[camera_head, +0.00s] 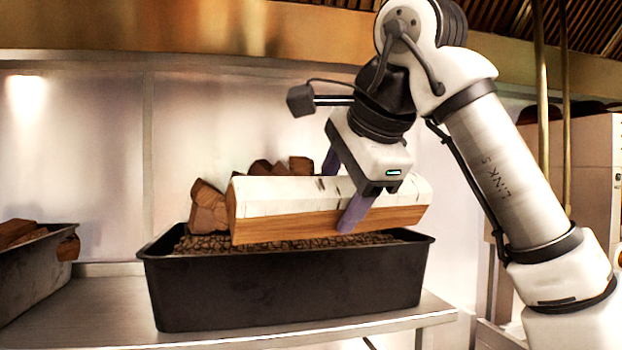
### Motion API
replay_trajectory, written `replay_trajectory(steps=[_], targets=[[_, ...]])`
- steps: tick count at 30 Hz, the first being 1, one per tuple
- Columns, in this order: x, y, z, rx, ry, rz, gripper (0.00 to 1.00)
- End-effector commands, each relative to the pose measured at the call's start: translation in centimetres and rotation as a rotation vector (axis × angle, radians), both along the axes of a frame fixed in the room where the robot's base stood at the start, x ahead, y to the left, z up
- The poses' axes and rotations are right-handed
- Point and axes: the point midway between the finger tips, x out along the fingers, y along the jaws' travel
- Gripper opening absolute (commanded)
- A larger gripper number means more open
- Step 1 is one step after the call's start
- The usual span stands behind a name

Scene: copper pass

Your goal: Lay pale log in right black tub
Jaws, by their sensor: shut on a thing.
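The pale log (290,212), with white bark on top and an orange-brown split face, lies level across the view just above the right black tub (290,291). My gripper (340,195) is shut on the log near its right half, with one purple finger in front and one behind. The log overlaps the tub's opening in the picture. I cannot tell whether it touches the contents. The tub holds a dark, cracked-textured layer, and several brown wood chunks (208,208) show behind the log.
A second dark tub (38,268) with brown wood pieces stands at the far left, cut off by the frame. Both tubs are on a metal shelf (105,305). Bare shelf lies between them. A metal wall is behind, and brass poles (541,90) stand at the right.

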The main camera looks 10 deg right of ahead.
Motion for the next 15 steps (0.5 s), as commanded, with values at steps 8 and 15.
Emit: replay_trajectory(steps=[8,15], targets=[[0.3,0.0,0.6,0.004,-0.007,-0.002,0.14],[2.8,-0.2,0.3,0.004,-0.007,0.0,0.14]])
